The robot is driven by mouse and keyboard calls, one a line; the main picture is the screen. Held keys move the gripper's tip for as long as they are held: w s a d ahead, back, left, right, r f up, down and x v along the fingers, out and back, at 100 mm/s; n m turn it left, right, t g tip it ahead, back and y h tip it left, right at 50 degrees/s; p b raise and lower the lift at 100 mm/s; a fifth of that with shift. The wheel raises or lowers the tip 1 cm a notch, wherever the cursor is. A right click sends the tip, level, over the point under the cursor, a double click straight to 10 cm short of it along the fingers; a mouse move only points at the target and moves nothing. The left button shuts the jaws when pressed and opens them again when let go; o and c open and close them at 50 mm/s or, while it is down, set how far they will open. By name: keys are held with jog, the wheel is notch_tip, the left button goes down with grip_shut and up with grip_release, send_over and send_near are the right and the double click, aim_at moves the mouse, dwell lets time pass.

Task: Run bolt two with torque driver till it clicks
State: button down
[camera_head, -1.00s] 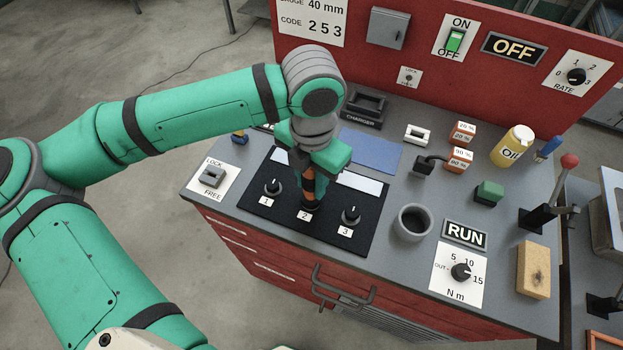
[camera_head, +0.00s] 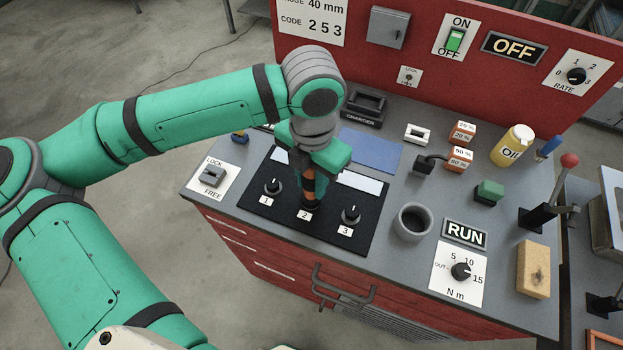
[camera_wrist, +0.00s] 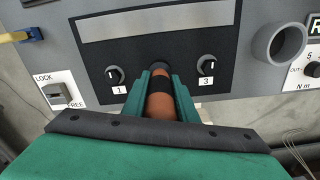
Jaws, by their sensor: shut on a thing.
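My gripper (camera_head: 318,172) points down over the black panel (camera_head: 340,229) and is shut on the orange and black torque driver (camera_head: 308,188). The driver stands upright with its lower end at bolt two, beside the label 2 (camera_head: 304,215). Bolt two itself is hidden under the driver. In the wrist view the driver (camera_wrist: 159,105) sits between my green fingers. Knob-like bolt one (camera_head: 273,187) is left of the driver and bolt three (camera_head: 351,214) is right of it; both are free of my gripper.
A torque dial (camera_head: 461,271) on a plate marked OUT, 5, 10, 15 N m sits right, under a RUN sign (camera_head: 465,234). A grey cup (camera_head: 413,222) stands right of the panel. A LOCK/FREE switch (camera_head: 212,176) is at left. A red-knobbed lever (camera_head: 569,161) stands far right.

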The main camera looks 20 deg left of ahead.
dwell(0.4)
jog(key=shift+r, duration=2.45)
